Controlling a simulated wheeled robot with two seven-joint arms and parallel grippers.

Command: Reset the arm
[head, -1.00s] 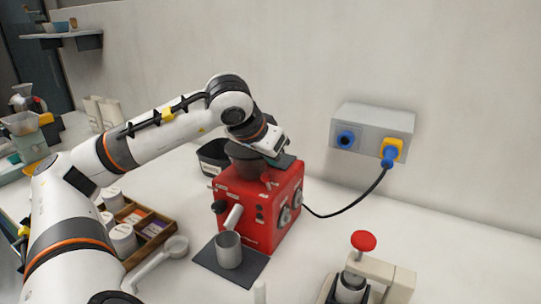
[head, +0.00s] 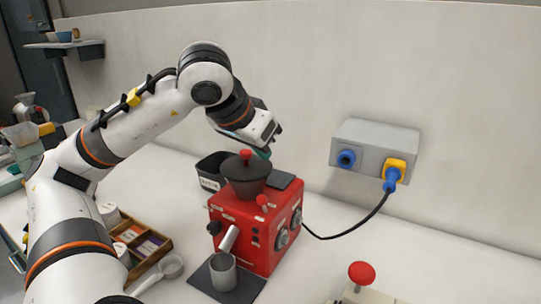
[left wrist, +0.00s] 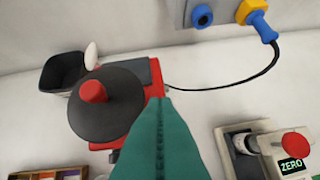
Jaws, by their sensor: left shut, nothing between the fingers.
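My left arm comes in from the left in the head view, and my left gripper (head: 265,152) hangs above and behind the red machine (head: 262,232). In the left wrist view the green fingers (left wrist: 160,125) are pressed together, shut and empty. They are seen in front of the machine, beside its dark round hopper lid with a red knob (left wrist: 94,92). The lid also shows in the head view, on the hopper (head: 246,172). The gripper appears apart from the lid. My right gripper is in neither view.
A grey metal cup (head: 222,270) stands on a dark mat before the machine. A black bin (head: 210,170) is behind it. A grey socket box (head: 372,148) with a plugged cable is on the wall. A wooden tray (head: 150,258) lies left. A red-knobbed device (head: 361,273) stands front right.

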